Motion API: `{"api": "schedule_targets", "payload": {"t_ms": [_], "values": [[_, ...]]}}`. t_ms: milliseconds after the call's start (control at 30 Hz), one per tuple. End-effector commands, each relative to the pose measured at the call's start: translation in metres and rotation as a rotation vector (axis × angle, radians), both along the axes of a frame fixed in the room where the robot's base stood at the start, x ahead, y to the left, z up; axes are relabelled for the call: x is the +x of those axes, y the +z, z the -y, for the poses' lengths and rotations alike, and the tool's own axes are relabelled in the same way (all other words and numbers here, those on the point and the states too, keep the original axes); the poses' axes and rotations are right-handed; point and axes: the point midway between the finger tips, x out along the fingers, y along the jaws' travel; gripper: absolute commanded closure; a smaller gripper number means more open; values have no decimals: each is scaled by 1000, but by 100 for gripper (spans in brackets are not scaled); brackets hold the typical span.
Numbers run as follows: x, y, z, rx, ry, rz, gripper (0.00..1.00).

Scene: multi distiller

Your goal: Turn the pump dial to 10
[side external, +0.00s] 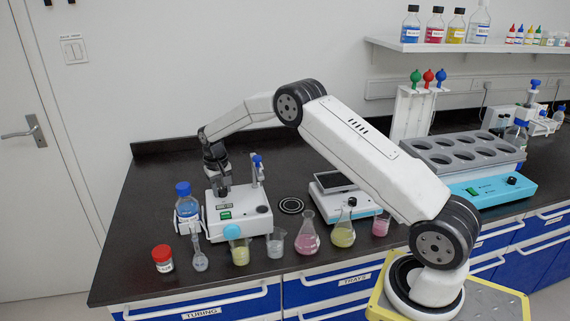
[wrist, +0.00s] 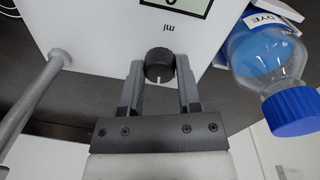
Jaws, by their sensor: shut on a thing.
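The pump is a white box (side external: 238,217) on the black bench in the side view. Its white panel (wrist: 110,25) fills the top of the wrist view, with a display (wrist: 178,6) cut off by the frame edge and "ml" printed beside it. The black round dial (wrist: 159,65) has a white mark pointing toward the bottom of the wrist picture. My gripper (wrist: 159,80) has one finger on each side of the dial and is shut on it. In the side view my gripper (side external: 219,185) points down onto the pump, and the gripped dial cannot be made out there.
A blue-capped bottle of blue liquid (side external: 187,207) stands left of the pump; it shows close to my gripper in the wrist view (wrist: 268,52). A grey rod (wrist: 32,100) is on the other side. Beakers and flasks (side external: 307,237) line the bench front.

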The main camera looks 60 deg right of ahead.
Motion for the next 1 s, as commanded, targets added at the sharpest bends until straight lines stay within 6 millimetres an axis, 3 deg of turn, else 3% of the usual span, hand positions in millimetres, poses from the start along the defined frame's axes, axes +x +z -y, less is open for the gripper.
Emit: {"api": "schedule_targets", "payload": {"t_ms": [300, 733, 767, 800, 867, 1000], "values": [[1, 1, 1, -2, -124, 5, 100], [2, 2, 1, -2, -137, 6, 100], [2, 2, 1, -2, -137, 6, 51], [1, 2, 1, -2, -137, 6, 38], [1, 1, 1, -2, -136, 5, 22], [1, 1, 0, -1, -136, 3, 22]]}}
